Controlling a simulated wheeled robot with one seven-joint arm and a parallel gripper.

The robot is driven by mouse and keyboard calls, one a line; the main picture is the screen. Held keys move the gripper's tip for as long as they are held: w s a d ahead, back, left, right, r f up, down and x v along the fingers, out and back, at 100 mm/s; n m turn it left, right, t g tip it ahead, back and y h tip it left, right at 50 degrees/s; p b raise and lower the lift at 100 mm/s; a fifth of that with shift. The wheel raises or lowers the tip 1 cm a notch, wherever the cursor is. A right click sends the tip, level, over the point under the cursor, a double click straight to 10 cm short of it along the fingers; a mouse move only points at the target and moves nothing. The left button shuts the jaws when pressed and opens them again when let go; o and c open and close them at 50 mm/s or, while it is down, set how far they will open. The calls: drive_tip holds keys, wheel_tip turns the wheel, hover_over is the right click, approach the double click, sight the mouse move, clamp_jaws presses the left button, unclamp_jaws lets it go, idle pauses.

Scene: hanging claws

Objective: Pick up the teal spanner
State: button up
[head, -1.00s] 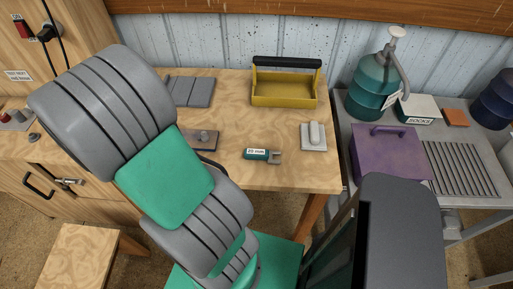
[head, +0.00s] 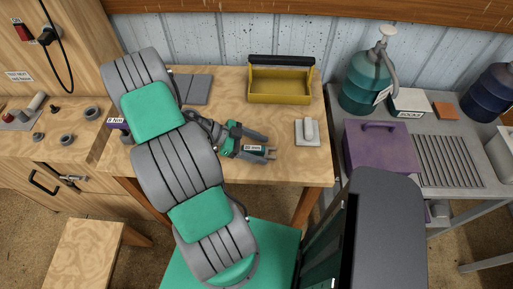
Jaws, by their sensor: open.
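The teal spanner (head: 257,149) lies on the wooden workbench (head: 300,175), with a white label on its handle and its grey jaw end pointing right. My gripper (head: 268,145) is low over the bench at the spanner, its dark fingers apart and reaching right. One finger shows just behind the spanner; the spanner's left end is partly hidden by my gripper. The frame does not show whether the fingers touch it.
A yellow toolbox (head: 280,92) with a black handle stands behind the spanner. A grey block-like tool (head: 307,131) lies to its right. A purple box (head: 380,148) and a teal pump bottle (head: 366,82) stand on the metal table at right. Bench in front is clear.

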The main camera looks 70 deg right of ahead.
drive_tip(key=shift+w, duration=0.1)
clamp_jaws()
idle(0.6)
